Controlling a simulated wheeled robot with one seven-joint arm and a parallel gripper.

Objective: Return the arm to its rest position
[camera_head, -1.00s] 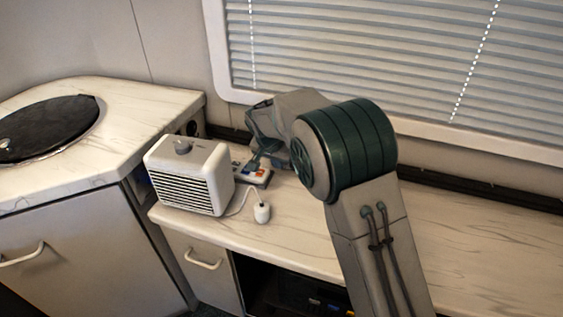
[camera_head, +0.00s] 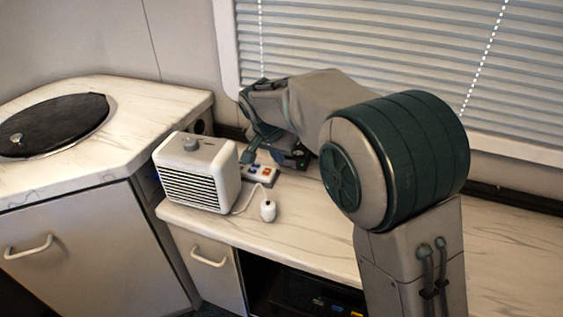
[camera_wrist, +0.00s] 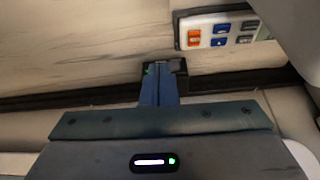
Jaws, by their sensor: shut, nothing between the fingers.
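My arm reaches over the marble-patterned counter (camera_head: 330,240), with its large dark green joint nearest the camera. My gripper (camera_head: 248,156) points down near a small panel (camera_head: 262,174) with coloured buttons, behind the white heater. In the wrist view my gripper (camera_wrist: 164,70) shows its fingers together with nothing between them. There the button panel (camera_wrist: 218,29), with orange, blue and grey buttons, lies beyond the fingers to the upper right, apart from them.
A white box heater (camera_head: 197,172) stands on the counter left of my gripper, with a corded white plug (camera_head: 267,210) in front. A window blind (camera_head: 400,50) is behind the arm. A side counter with a dark round lid (camera_head: 50,124) is at left. The counter's right part is clear.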

